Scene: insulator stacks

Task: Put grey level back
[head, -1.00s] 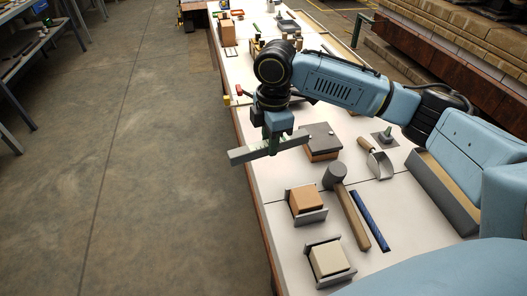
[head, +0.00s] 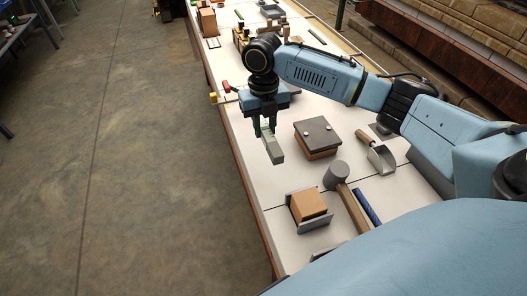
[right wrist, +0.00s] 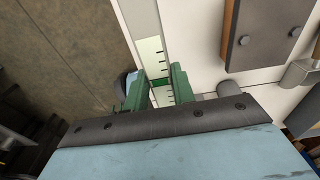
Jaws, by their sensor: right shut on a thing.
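The grey level (head: 272,148) is a long grey bar, held by my right gripper (head: 267,130) above the white bench near its left edge. In the head view it points toward the camera and is foreshortened. In the right wrist view the level (right wrist: 148,47) runs up between the green fingers of my right gripper (right wrist: 160,88), and dark marks show on its pale face. The fingers are shut on it. My left gripper is not in view.
On the white bench (head: 240,165) are a wooden block with a dark plate (head: 318,135), a scoop (head: 377,152), a mallet (head: 345,195), a blue bar (head: 367,207) and an orange block in a grey holder (head: 309,206).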

